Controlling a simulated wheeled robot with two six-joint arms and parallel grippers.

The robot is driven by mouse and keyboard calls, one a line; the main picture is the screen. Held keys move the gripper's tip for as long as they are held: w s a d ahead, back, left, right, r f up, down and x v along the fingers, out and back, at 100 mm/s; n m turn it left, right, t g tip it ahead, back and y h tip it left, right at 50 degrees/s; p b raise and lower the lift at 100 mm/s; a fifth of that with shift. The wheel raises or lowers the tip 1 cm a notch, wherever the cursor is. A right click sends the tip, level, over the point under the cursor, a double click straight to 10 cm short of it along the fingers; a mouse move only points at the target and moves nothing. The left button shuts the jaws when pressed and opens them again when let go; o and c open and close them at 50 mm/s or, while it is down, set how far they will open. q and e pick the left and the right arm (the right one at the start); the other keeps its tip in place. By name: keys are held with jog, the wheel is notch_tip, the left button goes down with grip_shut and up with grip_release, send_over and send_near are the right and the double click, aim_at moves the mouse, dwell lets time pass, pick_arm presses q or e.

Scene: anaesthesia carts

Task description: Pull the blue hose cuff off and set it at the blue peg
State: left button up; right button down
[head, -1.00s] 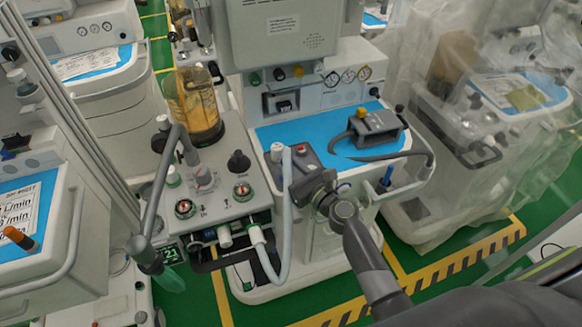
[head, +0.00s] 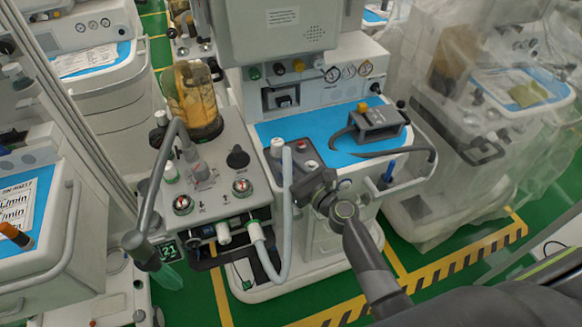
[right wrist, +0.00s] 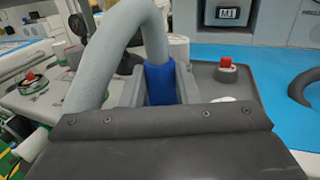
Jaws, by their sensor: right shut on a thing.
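In the right wrist view the blue hose cuff (right wrist: 160,82) is between the two grey fingers of my right gripper (right wrist: 161,90), which is shut on it. The grey hose (right wrist: 108,50) rises from the cuff and bends over to the left. In the head view my right gripper (head: 299,188) is at the hose (head: 287,180), in front of the cart's blue top. The cuff's lower end is hidden, so I cannot tell whether it still touches a port. The blue peg (head: 389,169) stands upright at the cart's right side, right of my gripper. My left gripper is not in view.
The hose's other end meets a white fitting (head: 256,232) on the cart front. A white cylinder (head: 277,149) stands beside the hose. A grey device (head: 377,122) with a dark cable lies on the blue top (head: 328,152). A curved rail (head: 430,172) edges the right side.

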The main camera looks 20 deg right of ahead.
jog(key=c, duration=1)
grip_release()
jog(key=b+v, duration=0.3)
jog(key=v, duration=1.4)
jog(key=shift+s, duration=0.25)
jog(key=shift+f, duration=0.1)
